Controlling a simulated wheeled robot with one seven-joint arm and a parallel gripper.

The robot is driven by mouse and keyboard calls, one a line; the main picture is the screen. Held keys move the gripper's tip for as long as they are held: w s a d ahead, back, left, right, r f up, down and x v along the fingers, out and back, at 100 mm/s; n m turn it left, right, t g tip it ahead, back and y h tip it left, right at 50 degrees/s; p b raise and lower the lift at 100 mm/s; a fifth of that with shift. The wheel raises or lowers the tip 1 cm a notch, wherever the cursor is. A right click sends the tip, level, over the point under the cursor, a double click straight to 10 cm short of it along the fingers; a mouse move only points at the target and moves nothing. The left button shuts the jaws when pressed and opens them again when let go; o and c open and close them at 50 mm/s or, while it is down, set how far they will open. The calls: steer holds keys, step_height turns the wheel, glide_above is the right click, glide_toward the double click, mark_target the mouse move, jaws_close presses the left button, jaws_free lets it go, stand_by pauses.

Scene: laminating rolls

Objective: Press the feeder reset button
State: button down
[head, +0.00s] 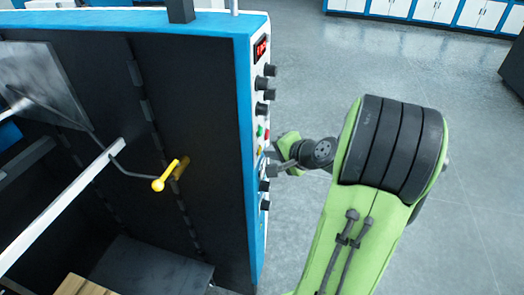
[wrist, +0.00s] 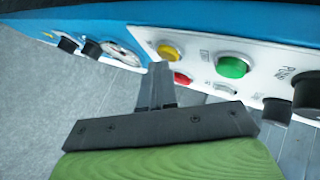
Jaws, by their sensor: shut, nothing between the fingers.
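The machine's control panel (wrist: 203,52) carries a yellow button (wrist: 168,51), a green button (wrist: 233,66), a red button (wrist: 182,78) and a small pale button (wrist: 225,87). Their labels are too small or blurred to read, so I cannot tell which is the feeder reset. My gripper (wrist: 160,68) is shut and empty. In the wrist view its fingertips lie just beside the yellow button and left of the red one; I cannot tell whether they touch the panel. In the head view my gripper (head: 272,158) is at the panel's side, below the green button (head: 260,131).
A yellow-handled lever (head: 159,184) is on the machine's dark face. Grey floor (head: 440,90) to the right is open.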

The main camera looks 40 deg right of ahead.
steer(key=shift+s+d, duration=0.4)
steer(key=shift+s, duration=0.2)
steer(key=s+d, duration=0.1)
steer(key=s, duration=0.1)
steer(key=s+d, duration=0.2)
stand_by(0.8)
